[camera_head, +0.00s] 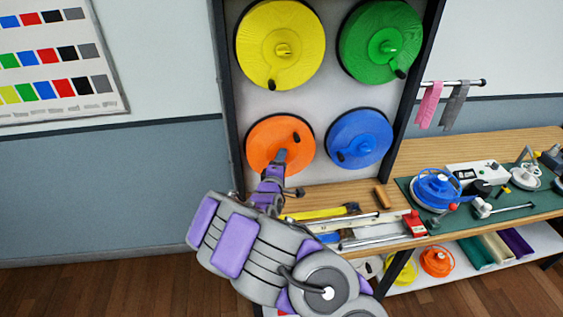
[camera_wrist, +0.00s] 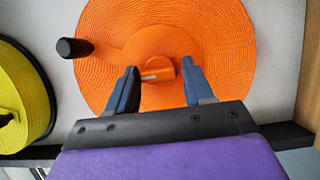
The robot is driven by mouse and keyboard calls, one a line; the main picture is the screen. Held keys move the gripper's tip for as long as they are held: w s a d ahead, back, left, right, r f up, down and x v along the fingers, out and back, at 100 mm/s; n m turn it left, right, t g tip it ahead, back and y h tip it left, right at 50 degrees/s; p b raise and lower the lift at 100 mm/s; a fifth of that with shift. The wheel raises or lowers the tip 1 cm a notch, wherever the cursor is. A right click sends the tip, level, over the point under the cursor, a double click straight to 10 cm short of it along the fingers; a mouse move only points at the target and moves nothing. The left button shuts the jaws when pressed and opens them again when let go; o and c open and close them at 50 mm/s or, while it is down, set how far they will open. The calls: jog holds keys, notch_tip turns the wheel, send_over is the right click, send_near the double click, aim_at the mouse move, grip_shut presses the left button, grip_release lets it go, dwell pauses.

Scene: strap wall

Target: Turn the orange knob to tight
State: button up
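The orange reel (camera_head: 262,135) is mounted at the lower left of the wall panel, with a black peg (camera_head: 297,137) near its edge. In the wrist view the orange disc (camera_wrist: 220,50) fills the upper middle, and its black peg (camera_wrist: 75,47) is at the left. A small orange knob (camera_wrist: 160,68) stands at the disc's centre. My gripper (camera_wrist: 162,70) is open, one blue-grey finger on each side of the knob, with gaps showing on both sides. In the head view my gripper (camera_head: 281,157) covers the reel's lower middle and hides the knob.
Yellow (camera_head: 280,45), green (camera_head: 380,42) and blue (camera_head: 359,138) reels share the panel. Below, a wooden bench (camera_head: 370,190) holds a yellow-handled hammer (camera_head: 320,212), levels and other tools close to my arm.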

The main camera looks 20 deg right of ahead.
jog(key=c, duration=0.8)
jog(key=shift+o, duration=0.2)
jog(key=shift+f, duration=0.1)
jog(key=shift+m, duration=0.3)
jog(key=shift+s+d+m+g+y, duration=0.1)
jog(key=shift+m+g+y, duration=0.1)
jog(key=shift+m+y, duration=1.55)
jog(key=shift+s+d+m+g+y, duration=0.15)
jog(key=shift+m+y, duration=0.7)
jog(key=shift+m, duration=1.65)
jog(key=shift+w+m+g+y, duration=0.1)
jog(key=shift+m+g+y, duration=0.15)
jog(key=shift+m+y, duration=1.5)
jog(key=shift+m+h, duration=0.45)
jog(key=shift+m, duration=0.15)
